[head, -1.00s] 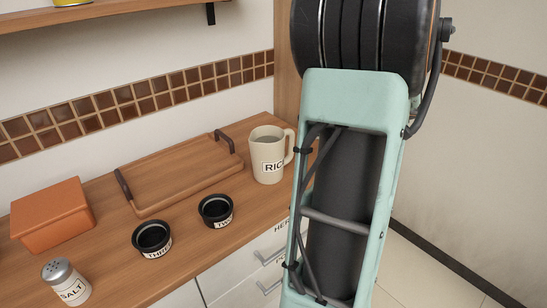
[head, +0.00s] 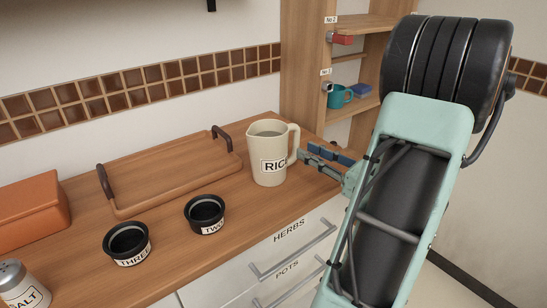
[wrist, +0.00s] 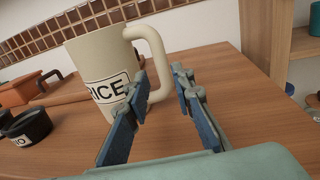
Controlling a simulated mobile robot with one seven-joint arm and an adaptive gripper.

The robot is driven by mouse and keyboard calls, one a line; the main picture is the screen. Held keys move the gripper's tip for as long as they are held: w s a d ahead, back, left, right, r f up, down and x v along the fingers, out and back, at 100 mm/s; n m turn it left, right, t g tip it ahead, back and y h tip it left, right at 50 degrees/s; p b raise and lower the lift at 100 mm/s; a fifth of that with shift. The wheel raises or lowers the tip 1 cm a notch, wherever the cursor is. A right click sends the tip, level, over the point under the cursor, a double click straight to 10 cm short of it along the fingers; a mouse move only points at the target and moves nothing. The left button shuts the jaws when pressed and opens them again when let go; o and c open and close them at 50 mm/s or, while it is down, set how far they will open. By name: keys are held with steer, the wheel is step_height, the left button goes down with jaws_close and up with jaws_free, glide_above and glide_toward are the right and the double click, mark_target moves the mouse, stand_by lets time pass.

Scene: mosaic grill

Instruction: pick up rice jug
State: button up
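The rice jug (head: 268,160) is a cream pitcher with a RICE label, upright on the wooden counter. Its handle (head: 294,143) points right, toward my gripper (head: 307,153). In the wrist view the jug (wrist: 92,58) is at upper left, with its handle (wrist: 164,65) just ahead of the fingertips. My gripper (wrist: 160,76) is open, with its blue-padded fingers apart. The handle's outer bar appears in line with the gap between them. I cannot tell whether either finger touches it. My arm hides part of the view at right.
A wooden tray (head: 178,181) lies behind two black bowls, TWO (head: 205,212) and THREE (head: 127,242). A salt shaker (head: 22,287) and an orange box (head: 30,210) are at left. A shelf unit (head: 300,75) stands right of the counter. Counter right of the jug is bare.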

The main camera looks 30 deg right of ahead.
mark_target(296, 143)
steer(key=x, duration=0.3)
steer(key=b+x, duration=0.1)
steer(key=x, duration=0.1)
steer(key=shift+w+d+r, duration=0.15)
steer(key=shift+w, duration=0.25)
steer(key=shift+c, duration=0.2)
jaws_close()
